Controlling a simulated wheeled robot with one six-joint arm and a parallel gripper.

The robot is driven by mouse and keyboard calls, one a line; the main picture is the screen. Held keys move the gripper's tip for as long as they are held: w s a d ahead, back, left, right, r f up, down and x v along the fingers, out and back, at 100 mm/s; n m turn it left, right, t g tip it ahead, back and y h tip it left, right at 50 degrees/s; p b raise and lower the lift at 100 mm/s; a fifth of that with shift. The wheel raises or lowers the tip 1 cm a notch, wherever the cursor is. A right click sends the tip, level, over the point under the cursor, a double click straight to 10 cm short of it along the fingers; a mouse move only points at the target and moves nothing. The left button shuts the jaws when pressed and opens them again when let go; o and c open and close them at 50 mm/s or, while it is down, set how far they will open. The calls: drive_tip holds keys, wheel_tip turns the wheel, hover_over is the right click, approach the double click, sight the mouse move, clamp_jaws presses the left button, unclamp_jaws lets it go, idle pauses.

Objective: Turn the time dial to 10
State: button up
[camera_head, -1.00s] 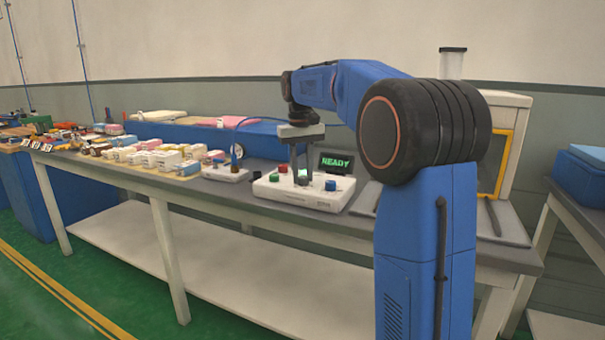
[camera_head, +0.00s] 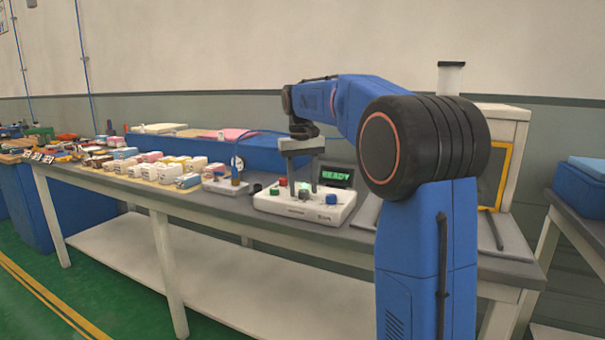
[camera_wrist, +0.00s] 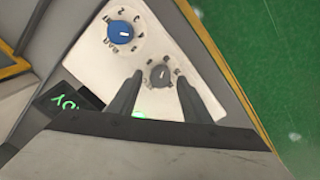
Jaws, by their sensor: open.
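The white control box (camera_head: 330,214) stands on the bench with a red knob, a green part and a blue knob (camera_head: 331,199) on top. In the wrist view, the blue dial (camera_wrist: 121,32) has a printed scale, apparently marked BAR. A grey dial (camera_wrist: 160,76) with a small scale sits beside it; its numbers are too small to read. My gripper (camera_head: 302,188) points down over the box. In the wrist view, its two fingers (camera_wrist: 158,95) are apart, one on each side of the grey dial's near side. I cannot tell whether they touch it.
A display reading READY (camera_head: 335,175) stands behind the box. A smaller device (camera_head: 227,186) and several small packages (camera_head: 165,170) lie to the left. A yellow-framed machine (camera_head: 505,150) stands to the right. Green floor (camera_wrist: 260,50) shows beyond the box edge.

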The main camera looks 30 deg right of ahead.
sight(301, 191)
wheel_tip(301, 191, up, 17)
drive_tip(key=shift+a, duration=0.35)
drive_tip(key=shift+r, duration=0.1)
idle(0.6)
drive_tip(key=s+a+f+n+t, duration=0.1)
drive_tip(key=s+a+f, duration=0.2)
drive_tip(key=s+f, duration=0.45)
drive_tip(key=s+a+f+t, duration=0.1)
drive_tip(key=s+a+f, duration=0.3)
drive_tip(key=s, duration=0.7)
drive_tip(key=s+a+f+t, duration=0.1)
drive_tip(key=s+f, duration=0.8)
drive_tip(key=f, duration=0.3)
drive_tip(key=s+a+f+n+t, duration=0.1)
drive_tip(key=s+a+f, duration=0.1)
drive_tip(key=s+f, duration=0.8)
wheel_tip(301, 191, down, 2)
drive_tip(key=shift+s+t, duration=0.15)
drive_tip(key=shift+t, duration=0.25)
